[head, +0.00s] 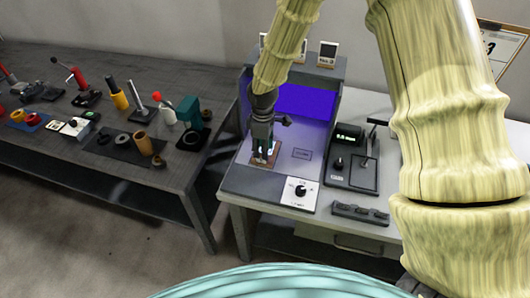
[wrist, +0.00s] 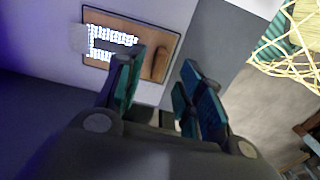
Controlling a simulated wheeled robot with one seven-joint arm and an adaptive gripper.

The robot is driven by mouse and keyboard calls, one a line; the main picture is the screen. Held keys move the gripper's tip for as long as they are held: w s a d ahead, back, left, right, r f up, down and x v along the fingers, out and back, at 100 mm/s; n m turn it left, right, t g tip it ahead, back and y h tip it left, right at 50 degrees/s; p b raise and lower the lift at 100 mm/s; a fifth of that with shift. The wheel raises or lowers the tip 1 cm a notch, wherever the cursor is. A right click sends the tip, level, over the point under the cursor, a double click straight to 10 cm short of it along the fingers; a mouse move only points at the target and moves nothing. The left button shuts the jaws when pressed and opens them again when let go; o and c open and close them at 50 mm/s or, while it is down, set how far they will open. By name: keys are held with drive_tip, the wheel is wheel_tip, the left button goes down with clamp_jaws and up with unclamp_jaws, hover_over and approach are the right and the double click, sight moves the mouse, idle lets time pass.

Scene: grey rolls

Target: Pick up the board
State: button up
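The board is a small brown plate (wrist: 130,33) with white printed marks and a darker brown raised bar near one end, seen at the top of the wrist view. In the head view the board (head: 254,162) lies on the light surface of the grey station, partly hidden by my gripper (head: 262,154). My gripper also shows in the wrist view (wrist: 163,82), with its two teal-padded fingers apart and nothing between them. The left finger overlaps the board's lower edge in that view. I cannot tell whether the fingers touch the board.
The station has a blue-lit back panel (head: 305,101) and a white knob plate (head: 300,193) at its front. A dark lever device (head: 350,160) stands to the right. A dark table (head: 100,165) with several tools and rolls is at left. A pale lattice (wrist: 290,50) shows at the wrist view's right.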

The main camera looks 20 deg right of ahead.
sight(272, 153)
drive_tip(key=shift+w+a+f+p, duration=0.15)
drive_tip(key=shift+f+p, duration=0.7)
drive_tip(key=shift+f, duration=1.65)
clamp_jaws()
